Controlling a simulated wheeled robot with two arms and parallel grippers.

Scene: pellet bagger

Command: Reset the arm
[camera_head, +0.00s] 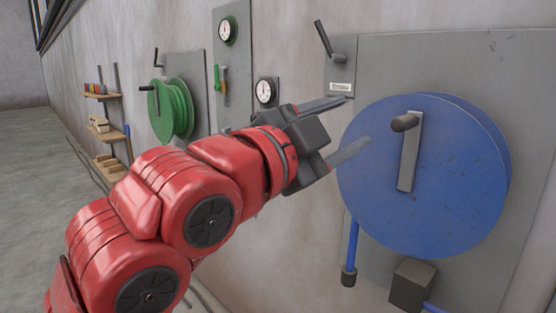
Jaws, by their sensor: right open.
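The fingers point right, toward a large blue wheel (450,200) on a grey wall panel. The lower fingertip overlaps the wheel's left edge in the picture; I cannot tell whether it touches. A grey crank handle (409,160) with a dark knob sits on the wheel's face, right of the fingers.
A small lever (324,41) above a labelled plate is on the wall above my gripper. A green wheel (171,110), two round gauges (228,30) and wooden shelves (103,129) are further left. A blue pipe (352,247) runs below the blue wheel. Grey floor at left is open.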

